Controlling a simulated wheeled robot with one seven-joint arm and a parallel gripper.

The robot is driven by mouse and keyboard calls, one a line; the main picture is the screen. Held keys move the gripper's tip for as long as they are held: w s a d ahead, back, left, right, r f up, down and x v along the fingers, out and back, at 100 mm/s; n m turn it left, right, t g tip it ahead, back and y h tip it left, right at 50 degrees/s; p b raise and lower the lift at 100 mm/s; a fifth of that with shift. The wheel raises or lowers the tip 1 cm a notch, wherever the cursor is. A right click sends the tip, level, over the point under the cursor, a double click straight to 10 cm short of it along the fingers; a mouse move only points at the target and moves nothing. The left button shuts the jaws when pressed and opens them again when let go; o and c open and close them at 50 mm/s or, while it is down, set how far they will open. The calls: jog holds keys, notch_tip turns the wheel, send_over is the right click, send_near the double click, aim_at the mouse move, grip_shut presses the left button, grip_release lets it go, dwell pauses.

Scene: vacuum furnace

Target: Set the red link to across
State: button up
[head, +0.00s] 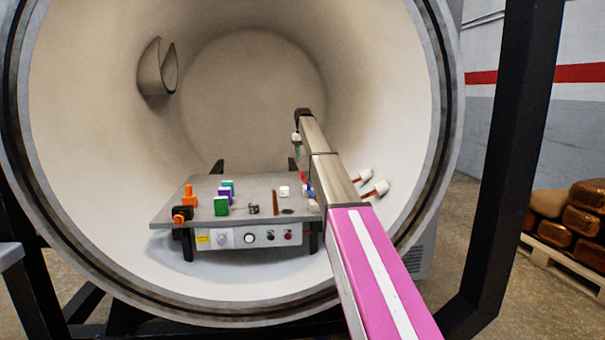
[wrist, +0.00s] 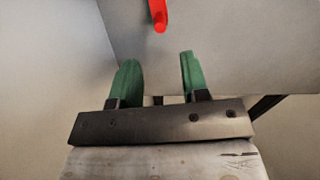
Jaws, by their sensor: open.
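The red link (wrist: 159,14) shows at the top edge of the wrist view as a bright red bar with a rounded end, over a grey surface. Only its near end shows there, so its full angle cannot be told. In the head view a small bit of red link (head: 304,176) shows beside my arm, mostly hidden by it. My gripper (wrist: 158,68) is open, with two green fingers apart and nothing between them. The red end lies beyond the fingertips, roughly in line with the gap, not touching. In the head view my gripper (head: 297,149) is small, above the table's far right part.
A grey table (head: 165,213) stands inside the round furnace chamber. It holds orange, green (head: 221,206) and purple blocks, a black piece and a white piece. A control panel (head: 248,238) is on its front. White-ended rods (head: 376,189) stick out of the right wall.

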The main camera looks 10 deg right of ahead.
aim_at(303, 172)
notch_tip(303, 172, down, 10)
jog(key=shift+r, duration=0.1)
dwell(0.4)
grip_shut()
